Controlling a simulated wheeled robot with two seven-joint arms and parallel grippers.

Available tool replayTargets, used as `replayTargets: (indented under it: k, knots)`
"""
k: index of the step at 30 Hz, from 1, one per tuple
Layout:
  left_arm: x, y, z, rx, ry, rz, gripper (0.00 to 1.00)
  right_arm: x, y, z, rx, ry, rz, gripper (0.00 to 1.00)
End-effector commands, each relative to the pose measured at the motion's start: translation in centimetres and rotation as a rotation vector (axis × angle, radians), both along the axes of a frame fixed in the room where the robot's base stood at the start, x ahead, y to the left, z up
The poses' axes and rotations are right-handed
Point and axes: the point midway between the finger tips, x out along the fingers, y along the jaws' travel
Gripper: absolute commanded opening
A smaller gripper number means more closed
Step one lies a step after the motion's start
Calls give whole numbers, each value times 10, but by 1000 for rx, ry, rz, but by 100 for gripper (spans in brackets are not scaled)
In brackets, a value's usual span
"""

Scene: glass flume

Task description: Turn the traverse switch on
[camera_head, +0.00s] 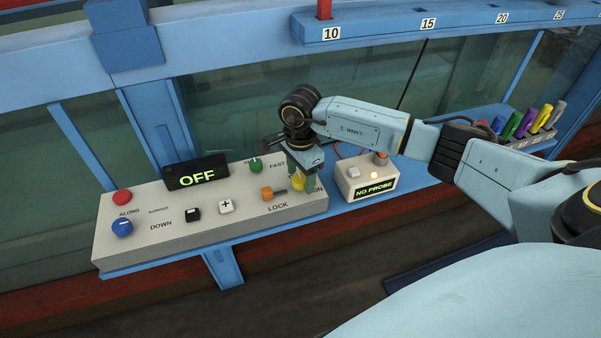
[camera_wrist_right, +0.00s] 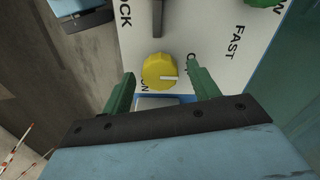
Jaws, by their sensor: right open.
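The grey control panel (camera_head: 250,222) has a black display (camera_head: 196,173) reading OFF. A yellow round knob (camera_head: 298,183) sits near the panel's right end. It also shows in the right wrist view (camera_wrist_right: 160,71), with a white pointer line towards the right. My right gripper (camera_head: 302,176) is open over this knob. In the wrist view its green fingers (camera_wrist_right: 160,67) stand on either side of the knob, with visible gaps. The label beside the knob is partly hidden, with only "ON" readable. I cannot tell which control is labelled traverse. My left gripper is not in view.
The panel also carries a red button (camera_head: 122,196), blue knob (camera_head: 122,227), black switch (camera_head: 193,214), white plus button (camera_head: 226,206), orange lever (camera_head: 267,193) and green knob (camera_head: 255,166). A small box (camera_head: 366,178) reading NO PROBE stands right of the panel. Glass lies behind.

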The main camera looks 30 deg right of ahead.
Motion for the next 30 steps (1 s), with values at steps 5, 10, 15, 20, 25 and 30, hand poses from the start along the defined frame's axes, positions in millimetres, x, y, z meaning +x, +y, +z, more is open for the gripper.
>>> replayTargets:
  k: [5,10,15,20,25,30]
  knots:
    - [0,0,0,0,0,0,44,0,0,0,0,0,0,60]
    - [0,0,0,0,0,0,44,0,0,0,1,0,0,42]
    - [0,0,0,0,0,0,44,0,0,0,1,0,0,20]
    - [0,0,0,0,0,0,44,0,0,0,1,0,-4,16]
    - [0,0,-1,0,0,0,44,0,0,0,1,1,-35,16]
    - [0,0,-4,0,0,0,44,0,0,0,1,1,-120,16]
